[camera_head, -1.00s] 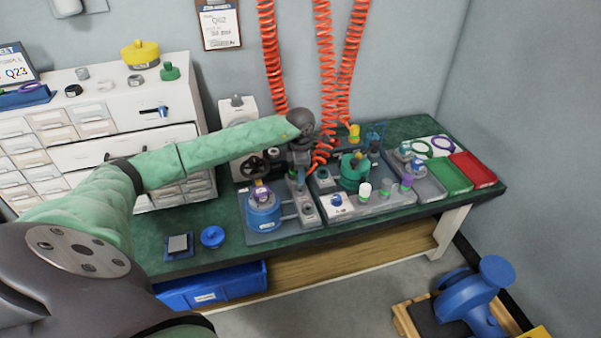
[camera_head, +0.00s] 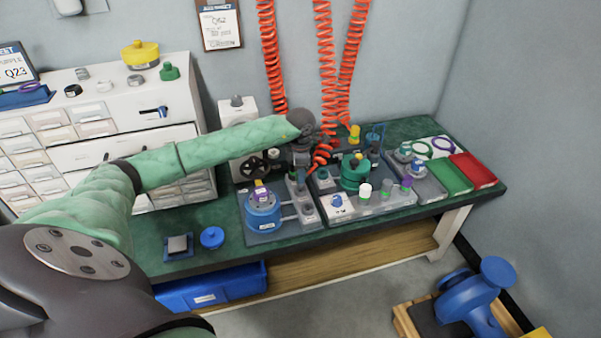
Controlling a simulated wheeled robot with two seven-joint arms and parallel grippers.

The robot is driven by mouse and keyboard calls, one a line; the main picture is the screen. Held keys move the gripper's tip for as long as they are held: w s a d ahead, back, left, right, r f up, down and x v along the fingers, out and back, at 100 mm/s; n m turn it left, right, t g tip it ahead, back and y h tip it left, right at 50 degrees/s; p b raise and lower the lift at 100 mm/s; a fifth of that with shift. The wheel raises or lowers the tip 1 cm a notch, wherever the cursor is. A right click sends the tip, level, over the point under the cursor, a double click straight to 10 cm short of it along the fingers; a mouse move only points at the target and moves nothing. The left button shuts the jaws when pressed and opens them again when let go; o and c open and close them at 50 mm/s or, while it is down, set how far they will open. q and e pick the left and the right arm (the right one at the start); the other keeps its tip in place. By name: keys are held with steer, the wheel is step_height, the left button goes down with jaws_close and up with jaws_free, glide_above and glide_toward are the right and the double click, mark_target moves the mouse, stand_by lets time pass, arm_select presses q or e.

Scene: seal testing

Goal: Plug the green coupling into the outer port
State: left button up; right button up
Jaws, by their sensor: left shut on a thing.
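My left gripper (camera_head: 301,162) points down over the blue pot's grey base plate, seen from behind its wrist. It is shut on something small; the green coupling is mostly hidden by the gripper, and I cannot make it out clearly. A red-orange coiled hose (camera_head: 326,100) runs down to the gripper. Below the gripper, small grey upright port fittings (camera_head: 308,211) stand in a row to the right of the blue pot (camera_head: 262,212). I cannot tell which is the outer port, nor whether the held thing touches one. My right gripper is not in view.
A second plate carries a green pot (camera_head: 355,172) and several capped fittings just right of the gripper. Green (camera_head: 450,176) and red (camera_head: 473,169) trays stand at the bench's right. A black handwheel (camera_head: 252,168) is close left.

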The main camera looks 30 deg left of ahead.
arm_select(q)
steer(key=shift+f+b, duration=1.05)
steer(key=shift+f, duration=0.4)
stand_by(0.4)
steer(key=o, duration=1.1)
steer(key=shift+r+b, duration=0.5)
steer(key=shift+r, duration=3.45)
